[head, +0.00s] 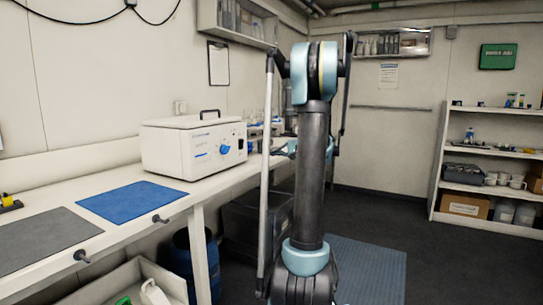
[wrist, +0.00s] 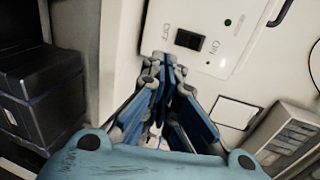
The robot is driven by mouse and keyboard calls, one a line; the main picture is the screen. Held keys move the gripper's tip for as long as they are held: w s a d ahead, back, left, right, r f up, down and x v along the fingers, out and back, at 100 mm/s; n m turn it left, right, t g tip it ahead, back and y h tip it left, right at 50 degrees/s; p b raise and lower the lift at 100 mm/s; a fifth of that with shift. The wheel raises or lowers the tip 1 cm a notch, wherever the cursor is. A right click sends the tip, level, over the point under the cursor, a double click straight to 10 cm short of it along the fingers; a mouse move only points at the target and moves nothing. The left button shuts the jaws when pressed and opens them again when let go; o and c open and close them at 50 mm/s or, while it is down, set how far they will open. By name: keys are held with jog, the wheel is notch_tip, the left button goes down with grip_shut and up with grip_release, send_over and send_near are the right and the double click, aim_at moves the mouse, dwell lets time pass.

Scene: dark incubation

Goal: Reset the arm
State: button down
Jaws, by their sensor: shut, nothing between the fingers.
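My arm (head: 315,150) stands upright in the middle of the head view, folded at a teal joint near the top. My gripper (wrist: 165,62) shows in the wrist view with its blue fingers drawn together and nothing between them. Its tips lie in front of a white panel (wrist: 228,62) with a black rocker switch (wrist: 189,40) marked OFF and ON; I cannot tell whether they touch it. In the head view the fingers are mostly hidden behind my arm.
A white lidded box (head: 190,148) with a blue dial stands on the long bench at left. A blue mat (head: 130,201) and a grey mat (head: 42,240) lie nearer. Shelves (head: 490,150) stand at far right. Dark floor (head: 400,210) is open on the right.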

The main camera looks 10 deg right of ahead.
jog(key=s+a+f+n+g+h, duration=0.1)
jog(key=s+a+f+g+h, duration=0.2)
jog(key=s, duration=0.5)
jog(key=s+a+f+n+g, duration=0.1)
jog(key=s+a+f+n, duration=0.1)
jog(key=s+a, duration=0.45)
jog(key=s+a+f+n+g+h, duration=0.1)
jog(key=s+a+f+g+h, duration=0.15)
jog(key=s, duration=0.75)
jog(key=s+d+f+n+h, duration=0.2)
jog(key=s+f, duration=0.5)
jog(key=s, duration=0.4)
jog(key=s+d+f+n+g+h, duration=0.1)
jog(key=s+d+f+n+h, duration=0.1)
jog(key=s+f, duration=0.5)
jog(key=s+d+h, duration=0.1)
jog(key=s+h, duration=0.1)
jog(key=s, duration=0.2)
jog(key=shift+s+d+f, duration=0.3)
jog(key=shift+s+f, duration=0.1)
jog(key=shift+g, duration=0.25)
jog(key=shift+w+f, duration=0.2)
jog(key=shift+w, duration=0.2)
